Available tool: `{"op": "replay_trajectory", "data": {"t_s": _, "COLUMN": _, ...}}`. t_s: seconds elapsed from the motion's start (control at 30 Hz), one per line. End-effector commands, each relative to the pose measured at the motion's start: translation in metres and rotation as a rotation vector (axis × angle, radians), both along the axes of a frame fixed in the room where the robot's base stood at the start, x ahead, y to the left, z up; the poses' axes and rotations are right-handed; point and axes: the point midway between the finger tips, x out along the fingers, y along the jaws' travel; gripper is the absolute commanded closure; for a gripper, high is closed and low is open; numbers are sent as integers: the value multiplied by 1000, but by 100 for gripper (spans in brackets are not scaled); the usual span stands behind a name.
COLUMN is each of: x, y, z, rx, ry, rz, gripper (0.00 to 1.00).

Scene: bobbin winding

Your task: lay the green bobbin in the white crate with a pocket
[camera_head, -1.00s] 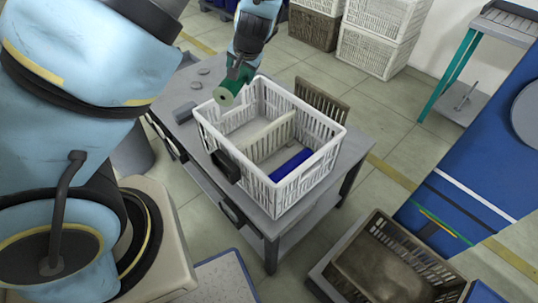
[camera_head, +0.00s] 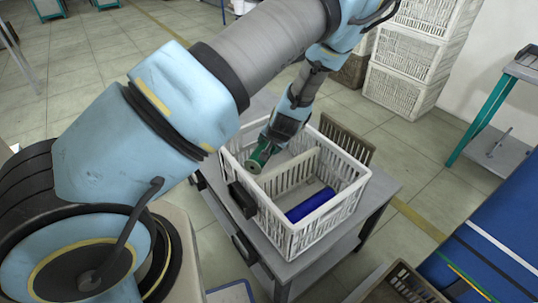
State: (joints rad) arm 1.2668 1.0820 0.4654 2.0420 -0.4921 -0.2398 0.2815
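The white crate (camera_head: 345,207) stands on a grey table, and a pale divider (camera_head: 291,172) splits its inside into a far and a near part. A blue bobbin (camera_head: 312,205) lies in the near part. My gripper (camera_head: 262,152) reaches down over the far-left part of the crate. It is shut on the green bobbin (camera_head: 254,167), whose round end faces the camera. The green bobbin is close to the left end of the divider, about at rim height or lower. Its far end is hidden by the gripper, and I cannot tell whether it touches the crate.
A black block (camera_head: 242,199) is on the crate's left side. A brownish slatted panel (camera_head: 345,140) stands behind the crate. Stacked white crates (camera_head: 410,70) are at the back right. A blue surface (camera_head: 490,245) is at the right, and another crate (camera_head: 398,285) sits in front.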

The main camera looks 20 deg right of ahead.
Motion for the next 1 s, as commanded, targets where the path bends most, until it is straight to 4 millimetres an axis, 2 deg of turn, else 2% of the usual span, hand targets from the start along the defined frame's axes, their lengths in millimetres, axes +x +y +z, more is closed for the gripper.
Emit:
{"op": "replay_trajectory", "data": {"t_s": 0.17, "x": 0, "y": 0, "z": -13, "rx": 0, "ry": -1, "rz": 0, "gripper": 100}}
{"op": "replay_trajectory", "data": {"t_s": 0.4, "x": 0, "y": 0, "z": -44, "rx": 1, "ry": 0, "rz": -1, "gripper": 100}}
{"op": "replay_trajectory", "data": {"t_s": 1.0, "x": 0, "y": -1, "z": -57, "rx": -1, "ry": -1, "rz": -1, "gripper": 100}}
